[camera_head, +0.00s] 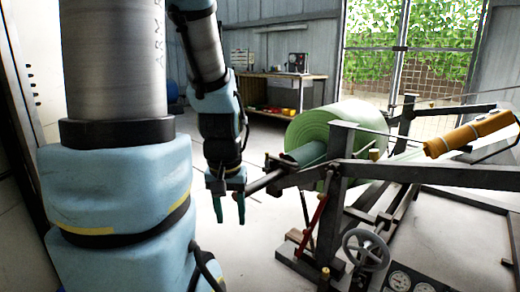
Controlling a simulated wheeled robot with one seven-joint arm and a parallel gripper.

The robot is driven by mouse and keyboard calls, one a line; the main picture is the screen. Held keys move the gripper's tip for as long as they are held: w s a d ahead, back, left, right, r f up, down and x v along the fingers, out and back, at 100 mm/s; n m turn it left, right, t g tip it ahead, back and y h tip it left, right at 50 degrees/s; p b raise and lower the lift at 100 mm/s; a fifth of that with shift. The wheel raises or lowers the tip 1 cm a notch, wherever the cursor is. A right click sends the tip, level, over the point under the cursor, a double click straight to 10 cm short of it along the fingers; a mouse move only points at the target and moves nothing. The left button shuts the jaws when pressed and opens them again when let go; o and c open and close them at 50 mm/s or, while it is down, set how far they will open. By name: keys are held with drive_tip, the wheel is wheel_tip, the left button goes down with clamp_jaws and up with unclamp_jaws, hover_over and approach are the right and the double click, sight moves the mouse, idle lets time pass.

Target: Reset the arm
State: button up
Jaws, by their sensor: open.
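My arm fills the left of the head view, with blue covers over grey links. My gripper (229,206) hangs pointing down, left of the roll stand. Its two dark green fingers are apart, and nothing shows between them. The end of a dark bar (265,181) on the stand is close to the gripper's right side in the picture. I cannot tell whether they touch.
A large green roll (338,130) sits on a dark metal stand (346,155) with a handwheel (366,250) and gauges (400,281). An orange roller (472,133) is at the right. A workbench (283,76) stands behind. Floor below my gripper looks clear.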

wheel_tip(320, 180, up, 22)
drive_tip(key=p, duration=1.9)
drive_tip(key=shift+f, duration=0.2)
drive_tip(key=shift+d, duration=0.1)
